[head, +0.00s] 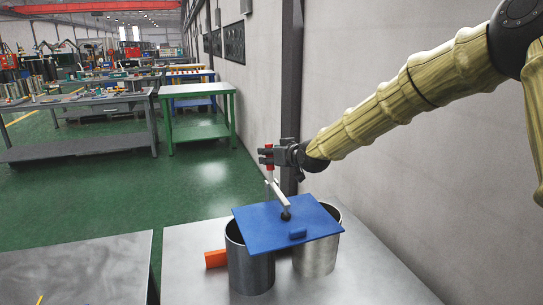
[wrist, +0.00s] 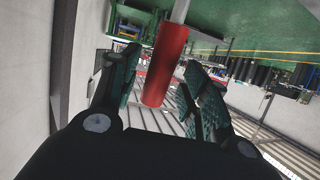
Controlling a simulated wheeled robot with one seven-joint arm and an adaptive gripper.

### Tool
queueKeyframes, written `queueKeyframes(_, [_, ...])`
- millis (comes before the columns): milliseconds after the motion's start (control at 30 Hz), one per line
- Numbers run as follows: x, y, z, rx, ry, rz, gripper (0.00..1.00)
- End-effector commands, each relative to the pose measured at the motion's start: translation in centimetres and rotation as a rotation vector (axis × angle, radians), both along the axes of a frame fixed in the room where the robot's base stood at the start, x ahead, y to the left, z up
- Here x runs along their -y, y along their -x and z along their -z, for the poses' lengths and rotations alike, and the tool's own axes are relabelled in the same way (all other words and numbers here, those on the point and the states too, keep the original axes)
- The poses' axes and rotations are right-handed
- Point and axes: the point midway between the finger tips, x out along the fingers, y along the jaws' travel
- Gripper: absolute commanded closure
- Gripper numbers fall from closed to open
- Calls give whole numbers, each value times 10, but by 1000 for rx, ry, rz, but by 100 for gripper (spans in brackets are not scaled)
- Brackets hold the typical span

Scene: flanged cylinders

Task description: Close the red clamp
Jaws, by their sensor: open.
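The clamp has a red handle (head: 269,167) on a light metal arm (head: 281,197), with a dark foot over a blue plate (head: 265,217). The handle stands roughly upright, above the plate. My gripper (head: 267,157) reaches in from the right at the handle's height and hides its middle. In the wrist view the red handle (wrist: 166,65) lies between the two teal-padded fingers of my gripper (wrist: 163,85), tilted in the picture. The fingers are apart, with gaps showing beside the handle. The clamp's base is not clear.
The blue plate rests on two open metal cylinders, a left one (head: 250,270) and a right one (head: 315,262), on a grey metal table (head: 370,280). An orange block (head: 215,259) sits left of them. A wall (head: 400,180) runs close on the right.

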Motion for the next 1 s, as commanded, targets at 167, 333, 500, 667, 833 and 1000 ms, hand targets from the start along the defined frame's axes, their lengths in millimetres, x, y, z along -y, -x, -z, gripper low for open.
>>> queueKeyframes(167, [11,17,-8,1,-1,1,54])
queueKeyframes(333, [26,42,-18,0,0,1,54])
queueKeyframes(500, [40,65,-27,0,-1,0,54])
queueKeyframes(667, [51,82,-34,0,-1,1,54])
queueKeyframes(833, [57,92,-37,-1,0,0,54])
queueKeyframes(1000, [58,94,-38,-1,0,0,54])
